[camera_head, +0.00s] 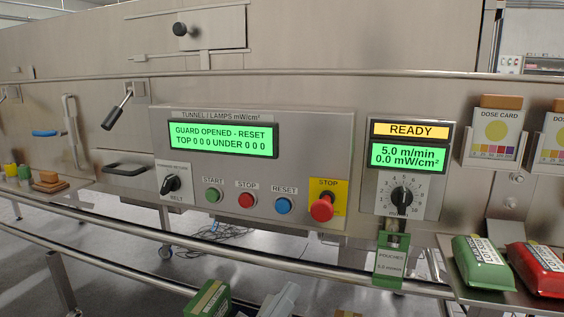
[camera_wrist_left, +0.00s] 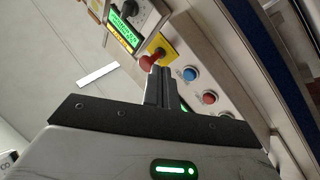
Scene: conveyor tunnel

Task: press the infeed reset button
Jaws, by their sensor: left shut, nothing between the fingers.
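The blue RESET button (camera_head: 283,206) sits on the steel control panel, right of the red STOP button (camera_head: 246,200) and left of the red mushroom stop (camera_head: 321,208) on its yellow plate. The display (camera_head: 222,138) reads "GUARD OPENED - RESET". My left gripper (camera_head: 290,288) shows as a grey shape at the bottom edge, below the panel. In the left wrist view its fingers (camera_wrist_left: 160,75) are together and empty. The blue button (camera_wrist_left: 190,74) lies right of the fingertips there, and the mushroom stop (camera_wrist_left: 148,62) overlaps their tip; the gap cannot be told. My right gripper is not in view.
A green START button (camera_head: 213,195) and a selector knob (camera_head: 171,184) are left on the panel. A steel rail (camera_head: 250,258) runs in front below it. A speed dial (camera_head: 402,197) is at right. Green (camera_head: 484,262) and red (camera_head: 537,270) pouches lie farther right.

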